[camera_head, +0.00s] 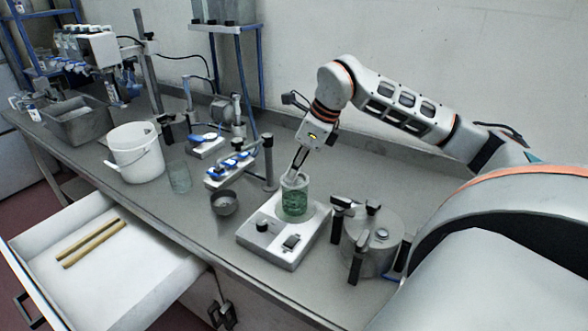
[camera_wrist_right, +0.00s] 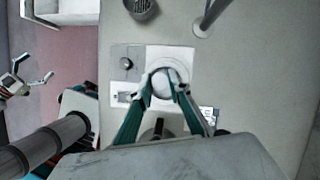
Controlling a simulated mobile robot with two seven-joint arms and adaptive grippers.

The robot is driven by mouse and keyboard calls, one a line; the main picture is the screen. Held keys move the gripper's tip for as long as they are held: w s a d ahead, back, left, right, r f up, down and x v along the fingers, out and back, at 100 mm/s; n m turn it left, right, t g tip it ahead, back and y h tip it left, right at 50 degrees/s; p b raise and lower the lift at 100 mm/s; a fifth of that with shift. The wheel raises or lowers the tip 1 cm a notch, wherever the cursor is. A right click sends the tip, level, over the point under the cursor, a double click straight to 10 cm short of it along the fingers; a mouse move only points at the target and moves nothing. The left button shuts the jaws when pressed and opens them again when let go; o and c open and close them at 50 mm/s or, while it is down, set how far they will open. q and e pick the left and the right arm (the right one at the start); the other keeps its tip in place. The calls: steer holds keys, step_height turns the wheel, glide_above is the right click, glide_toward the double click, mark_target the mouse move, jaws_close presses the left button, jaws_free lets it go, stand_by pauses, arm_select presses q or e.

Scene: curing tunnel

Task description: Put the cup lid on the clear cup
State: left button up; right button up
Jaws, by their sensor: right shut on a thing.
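A clear cup (camera_head: 295,205) with green showing through its wall stands upright on the white stirrer plate. A pale round lid (camera_head: 294,181) is at the cup's mouth and looks level. My right gripper (camera_head: 297,175) comes down from above and is shut on the lid. In the right wrist view its fingertips (camera_wrist_right: 164,84) grip the lid (camera_wrist_right: 160,84) from both sides, and the lid hides the cup below. I cannot tell whether the lid is seated or just above the rim. My left gripper (camera_wrist_right: 33,77) is open and empty at the left of the right wrist view.
The stirrer plate (camera_head: 262,251) has a knob in front. A metal pot with black clamps (camera_head: 372,240) stands close on its right. A small grey bowl (camera_head: 223,203), a glass beaker (camera_head: 179,177) and a white bucket (camera_head: 136,155) stand left. An open drawer (camera_head: 130,277) juts out in front.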

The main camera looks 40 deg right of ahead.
steer(key=shift+f, duration=0.3)
stand_by(0.6)
steer(key=o, duration=0.9)
steer(key=shift+c, duration=0.2)
steer(key=o, duration=0.5)
steer(key=shift+c, duration=0.2)
